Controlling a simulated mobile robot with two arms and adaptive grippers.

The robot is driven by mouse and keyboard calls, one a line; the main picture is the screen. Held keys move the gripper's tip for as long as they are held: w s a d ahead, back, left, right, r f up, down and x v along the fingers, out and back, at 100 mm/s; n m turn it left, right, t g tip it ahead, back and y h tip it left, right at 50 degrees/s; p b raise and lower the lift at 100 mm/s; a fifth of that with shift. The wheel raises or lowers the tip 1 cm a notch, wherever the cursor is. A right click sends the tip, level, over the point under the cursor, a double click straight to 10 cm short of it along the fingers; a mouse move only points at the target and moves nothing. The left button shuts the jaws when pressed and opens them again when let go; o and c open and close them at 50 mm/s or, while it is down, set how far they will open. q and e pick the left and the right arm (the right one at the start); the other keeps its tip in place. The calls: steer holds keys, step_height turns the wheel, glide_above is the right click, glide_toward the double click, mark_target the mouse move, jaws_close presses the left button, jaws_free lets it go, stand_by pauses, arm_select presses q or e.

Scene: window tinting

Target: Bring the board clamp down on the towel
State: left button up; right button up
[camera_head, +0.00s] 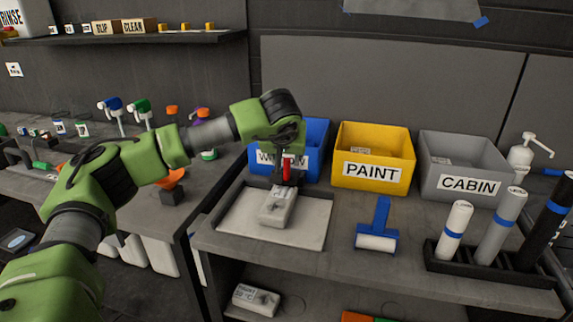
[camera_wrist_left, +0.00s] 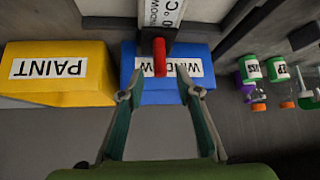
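The board clamp has an upright red handle (camera_head: 288,168) and a dark arm above the towel. The handle also shows in the left wrist view (camera_wrist_left: 160,57). The towel (camera_head: 277,207) is a folded whitish bundle on a pale board (camera_head: 238,219). Its printed label (camera_wrist_left: 164,12) shows in the wrist view. My left gripper (camera_wrist_left: 160,74) is open, its two fingers on either side of the red handle, with gaps visible. In the head view, my left wrist hides part of the gripper. My right gripper is not in view.
Behind the board stand a blue bin (camera_head: 317,138), a yellow PAINT bin (camera_head: 374,150) and a grey CABIN bin (camera_head: 464,158). A blue-handled roller (camera_head: 377,240) lies to the right, beside film rolls (camera_head: 500,222) in a rack. Another towel (camera_head: 256,299) lies on the lower shelf.

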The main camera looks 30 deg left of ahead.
arm_select(q)
steer(key=v, duration=0.5)
steer(key=shift+s+r, duration=0.1)
steer(key=shift+s, duration=0.05)
steer(key=shift+d, duration=0.1)
